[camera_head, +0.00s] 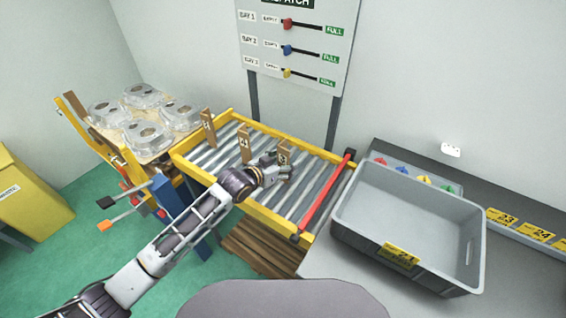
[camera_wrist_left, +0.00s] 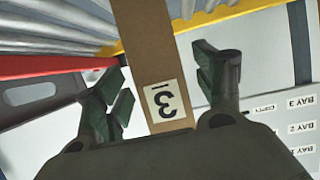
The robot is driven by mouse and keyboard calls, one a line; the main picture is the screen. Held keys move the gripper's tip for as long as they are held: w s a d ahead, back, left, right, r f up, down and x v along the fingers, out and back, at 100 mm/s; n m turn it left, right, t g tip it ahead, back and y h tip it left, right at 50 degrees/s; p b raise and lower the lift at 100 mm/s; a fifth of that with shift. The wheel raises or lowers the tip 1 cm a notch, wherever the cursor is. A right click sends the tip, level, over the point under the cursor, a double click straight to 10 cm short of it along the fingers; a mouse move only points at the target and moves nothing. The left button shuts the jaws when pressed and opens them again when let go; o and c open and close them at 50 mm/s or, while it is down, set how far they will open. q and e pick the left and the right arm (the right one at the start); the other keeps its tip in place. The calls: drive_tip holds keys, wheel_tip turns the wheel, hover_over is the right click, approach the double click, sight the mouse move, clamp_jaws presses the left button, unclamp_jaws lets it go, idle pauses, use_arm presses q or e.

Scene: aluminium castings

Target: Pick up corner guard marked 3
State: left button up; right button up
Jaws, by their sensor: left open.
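The corner guard marked 3 (camera_wrist_left: 165,104) is a brown upright strip with a white label. In the left wrist view it stands between the two fingers of my left gripper (camera_wrist_left: 162,82), with visible gaps on both sides. The gripper is open. In the head view the gripper (camera_head: 272,167) is at the rightmost guard (camera_head: 285,155) on the roller conveyor and partly covers it. My right gripper is not in view.
Two other brown guards, one in the middle (camera_head: 244,147) and one at left (camera_head: 208,125), stand on the yellow-framed conveyor (camera_head: 187,165). A red bar (camera_head: 325,195) crosses its right end. A grey crate (camera_head: 345,232) is at right. Clear castings (camera_head: 147,134) sit at left.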

sight(283, 148)
use_arm(q)
drive_tip(key=shift+c, duration=0.4)
drive_tip(key=c, duration=1)
drive_tip(key=shift+r, duration=0.1)
drive_tip(key=shift+c, duration=0.2)
drive_tip(key=shift+r, duration=4.95)
